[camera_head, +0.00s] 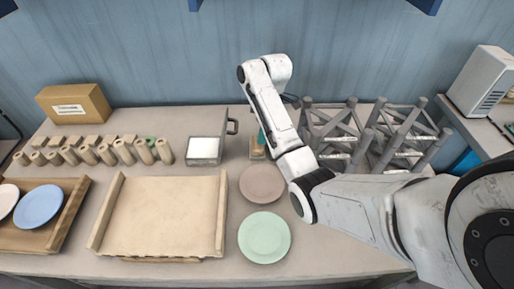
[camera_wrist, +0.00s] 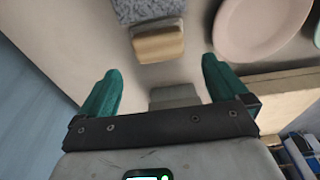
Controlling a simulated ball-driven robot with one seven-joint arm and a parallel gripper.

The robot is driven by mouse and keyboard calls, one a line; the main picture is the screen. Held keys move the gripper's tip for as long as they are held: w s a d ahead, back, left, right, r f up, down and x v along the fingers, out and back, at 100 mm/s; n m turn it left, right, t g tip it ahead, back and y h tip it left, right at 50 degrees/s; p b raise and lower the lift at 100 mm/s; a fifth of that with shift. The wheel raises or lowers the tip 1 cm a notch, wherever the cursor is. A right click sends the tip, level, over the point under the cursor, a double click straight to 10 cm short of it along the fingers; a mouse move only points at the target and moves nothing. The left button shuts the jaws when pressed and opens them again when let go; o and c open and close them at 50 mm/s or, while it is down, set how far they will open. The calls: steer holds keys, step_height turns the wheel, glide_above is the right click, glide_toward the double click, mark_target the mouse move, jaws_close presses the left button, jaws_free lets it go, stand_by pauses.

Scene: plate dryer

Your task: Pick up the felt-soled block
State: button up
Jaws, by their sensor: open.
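The felt-soled block shows in the wrist view as a rounded wooden piece (camera_wrist: 158,44) beside a fuzzy grey felt part that runs off the top edge. It lies ahead of my gripper (camera_wrist: 160,78), roughly between the lines of the two teal fingers. The fingers are spread wide with nothing held between them. In the head view a small tan block (camera_head: 257,154) shows on the table, partly hidden by my arm. A teal finger of my gripper (camera_head: 262,138) shows just above it; the rest of the gripper is hidden.
A pinkish plate (camera_head: 262,184) and a green plate (camera_head: 265,238) lie in front. A metal bracket with a white pad (camera_head: 203,149) stands left, a wooden tray (camera_head: 163,214) front left. Grey racks (camera_head: 335,131) stand right. A small greyish piece (camera_wrist: 175,95) lies near my gripper base.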

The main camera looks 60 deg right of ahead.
steer(key=f, duration=0.3)
steer(key=w+f, duration=0.1)
steer(key=f, duration=0.2)
steer(key=f+p, duration=0.1)
steer(key=f, duration=0.2)
steer(key=shift+w+a, duration=0.15)
steer(key=shift+a, duration=0.1)
steer(key=shift+r, duration=0.1)
steer(key=shift+c, duration=0.5)
steer(key=c, duration=0.7)
steer(key=shift+r+b, duration=0.4)
steer(key=shift+r, duration=4.65)
